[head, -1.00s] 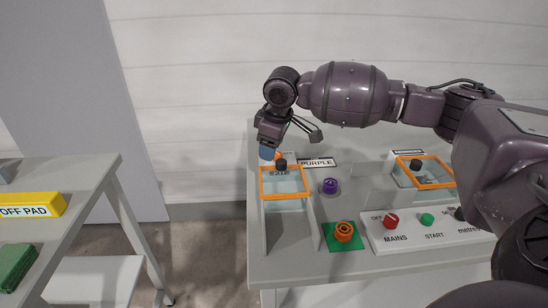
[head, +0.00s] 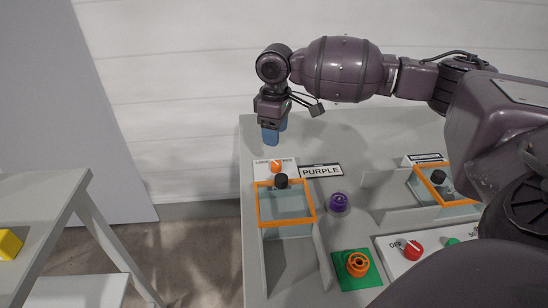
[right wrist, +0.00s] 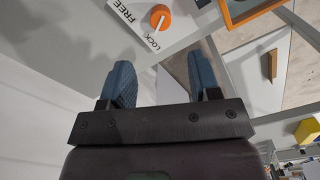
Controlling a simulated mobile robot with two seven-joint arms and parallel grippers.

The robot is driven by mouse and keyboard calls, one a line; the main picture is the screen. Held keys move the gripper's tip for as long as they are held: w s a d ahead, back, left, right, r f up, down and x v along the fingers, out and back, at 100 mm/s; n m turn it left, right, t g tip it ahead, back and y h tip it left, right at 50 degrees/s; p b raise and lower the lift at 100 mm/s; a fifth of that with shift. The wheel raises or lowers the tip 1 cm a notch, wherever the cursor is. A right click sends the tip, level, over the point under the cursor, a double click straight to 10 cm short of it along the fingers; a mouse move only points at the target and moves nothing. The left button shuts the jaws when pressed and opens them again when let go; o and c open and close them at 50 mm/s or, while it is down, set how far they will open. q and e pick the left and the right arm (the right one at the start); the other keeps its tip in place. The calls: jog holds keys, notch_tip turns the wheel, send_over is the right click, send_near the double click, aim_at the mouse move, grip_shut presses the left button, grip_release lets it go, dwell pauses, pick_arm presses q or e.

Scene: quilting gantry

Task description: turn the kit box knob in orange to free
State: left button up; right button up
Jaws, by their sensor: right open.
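The kit box knob (head: 276,167) is small and orange, on a white plate behind the orange-framed box (head: 264,205). In the right wrist view, the knob (right wrist: 160,17) sits between the printed words FREE and LOCK. A pale mark on it appears to lie toward the LOCK side. My right gripper (head: 272,134) has blue fingers pointing down, just behind and above the knob, not touching it. Its spread fingers (right wrist: 162,76) also show in the right wrist view, with nothing between them. My left gripper is not in view.
A black knob (head: 281,181) stands at the box's back edge. A PURPLE label (head: 321,171) and a purple knob (head: 338,202) are to the right. An orange ring part (head: 357,264) sits on a green pad in front. The table behind the labels is clear.

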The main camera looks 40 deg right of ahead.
jog(key=b, duration=0.1)
send_over(275, 163)
notch_tip(275, 163, down, 4)
jog(key=shift+s+f, duration=0.1)
jog(key=shift+f, duration=0.05)
notch_tip(275, 163, down, 5)
jog(key=shift+b, duration=0.65)
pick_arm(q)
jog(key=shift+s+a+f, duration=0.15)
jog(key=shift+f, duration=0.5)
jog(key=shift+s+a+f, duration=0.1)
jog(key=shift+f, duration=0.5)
pick_arm(e)
jog(key=shift+f, duration=0.6)
